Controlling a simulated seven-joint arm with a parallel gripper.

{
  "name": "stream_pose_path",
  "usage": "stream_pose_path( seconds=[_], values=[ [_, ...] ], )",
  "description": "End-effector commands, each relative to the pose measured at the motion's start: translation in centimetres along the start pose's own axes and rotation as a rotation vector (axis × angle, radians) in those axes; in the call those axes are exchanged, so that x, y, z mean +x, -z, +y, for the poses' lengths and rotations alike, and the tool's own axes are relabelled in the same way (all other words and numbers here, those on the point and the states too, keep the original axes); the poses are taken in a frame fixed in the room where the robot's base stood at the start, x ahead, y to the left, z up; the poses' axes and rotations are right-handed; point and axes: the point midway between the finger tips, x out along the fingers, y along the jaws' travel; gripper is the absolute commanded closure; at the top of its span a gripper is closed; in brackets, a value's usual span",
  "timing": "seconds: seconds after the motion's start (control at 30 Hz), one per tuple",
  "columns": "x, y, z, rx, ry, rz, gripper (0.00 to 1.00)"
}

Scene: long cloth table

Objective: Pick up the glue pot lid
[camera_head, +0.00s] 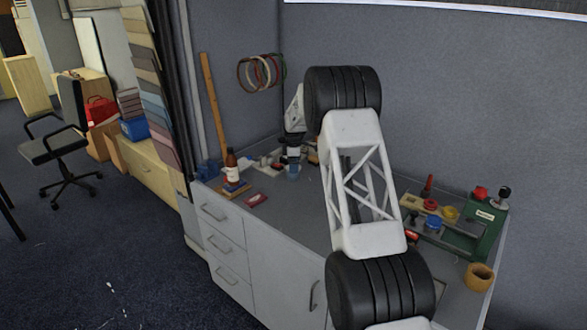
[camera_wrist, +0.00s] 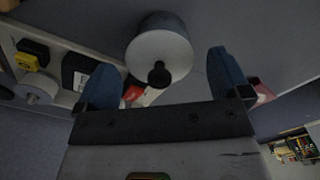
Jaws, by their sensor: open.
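In the wrist view, a pale grey round pot with a flat lid (camera_wrist: 160,55) shows just beyond the fingers. A black knob (camera_wrist: 159,75) stands on the lid and faces the camera. My gripper (camera_wrist: 165,68) is open, with one blue finger on each side of the lid in the picture. I see no finger closed on the knob, and the exact gap is hard to judge. In the head view, my gripper (camera_head: 293,172) is low over the back of the grey worktop, left of my arm. I cannot make out the lid there.
A brown bottle (camera_head: 232,166) stands left of my gripper, with a red item (camera_head: 256,200) in front. A green rack (camera_head: 482,230) and a wooden cup (camera_head: 480,277) are at the right. A tray (camera_wrist: 60,105) holds yellow and black items. Rings (camera_head: 261,73) hang behind.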

Motion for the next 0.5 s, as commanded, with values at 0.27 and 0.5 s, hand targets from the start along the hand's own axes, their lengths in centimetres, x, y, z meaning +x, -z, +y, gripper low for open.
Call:
stream_pose_path(
  seconds=[0.27,0.5],
  values=[
    [0.0,0.0,0.0,0.0,0.0,0.0,0.37],
    [-0.01,0.0,0.0,0.0,0.0,0.0,0.6]
  ],
)
